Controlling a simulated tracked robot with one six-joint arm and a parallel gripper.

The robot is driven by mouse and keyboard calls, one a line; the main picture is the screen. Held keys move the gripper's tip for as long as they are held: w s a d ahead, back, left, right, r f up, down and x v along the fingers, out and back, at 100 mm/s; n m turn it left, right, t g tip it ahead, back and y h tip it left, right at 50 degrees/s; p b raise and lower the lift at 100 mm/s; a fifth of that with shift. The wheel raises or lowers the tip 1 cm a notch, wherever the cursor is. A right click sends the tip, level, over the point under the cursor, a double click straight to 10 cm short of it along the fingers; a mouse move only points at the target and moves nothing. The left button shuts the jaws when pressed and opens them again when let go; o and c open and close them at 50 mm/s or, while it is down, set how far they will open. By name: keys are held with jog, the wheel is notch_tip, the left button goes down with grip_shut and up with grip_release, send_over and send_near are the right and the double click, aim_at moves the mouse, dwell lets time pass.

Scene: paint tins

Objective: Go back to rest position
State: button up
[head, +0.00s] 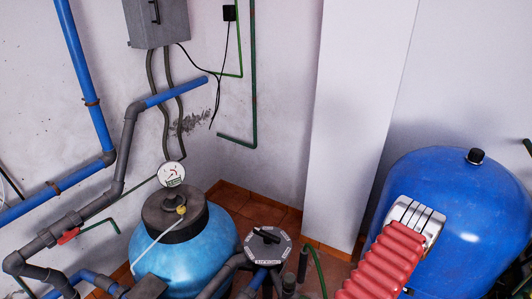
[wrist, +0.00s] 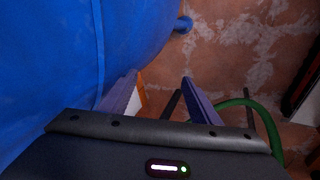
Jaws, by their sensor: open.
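My gripper (wrist: 159,88) shows in the wrist view, its two purple-grey fingers apart with a gap between them. No object is held between the fingers. Terracotta floor (wrist: 225,60) with pale worn patches shows beyond the fingertips. A large blue tank (wrist: 60,60) fills the left of the wrist view, close to the left finger; I cannot tell whether they touch. I cannot make out the gripper's fingers in the head view. No paint tins are visible in either view.
In the head view, a big blue tank (head: 490,215) stands at the right and a light-blue tank (head: 190,258) with a gauge (head: 172,174) at lower left. Pipes (head: 130,130) line the left wall. A white pillar (head: 355,110) stands between. A green hose (wrist: 262,112) lies right of my gripper.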

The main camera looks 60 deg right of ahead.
jog(key=w+a+r+m+g+y, duration=0.15)
jog(key=w+a+r, duration=0.35)
jog(key=w+r, duration=0.65)
jog(key=w+a+r+m+g, duration=0.25)
jog(key=w+a+r, duration=0.4)
jog(key=r, duration=0.85)
jog(key=w+a+r+m+t+y, duration=0.1)
jog(key=w+a+r, duration=1.1)
jog(key=a, duration=0.4)
jog(key=w+a+r+n+t, duration=0.1)
jog(key=a+r, duration=0.5)
jog(key=a, duration=0.6)
jog(key=w+a+r+n+t+y, duration=0.1)
jog(key=a+r, duration=0.5)
jog(key=a, duration=0.6)
jog(key=w+a+r+n+t+y, duration=0.1)
jog(key=a+r+n+t, duration=0.4)
jog(key=a, duration=0.8)
jog(key=shift+w+r, duration=0.7)
jog(key=shift+w, duration=0.15)
jog(key=shift+y, duration=0.25)
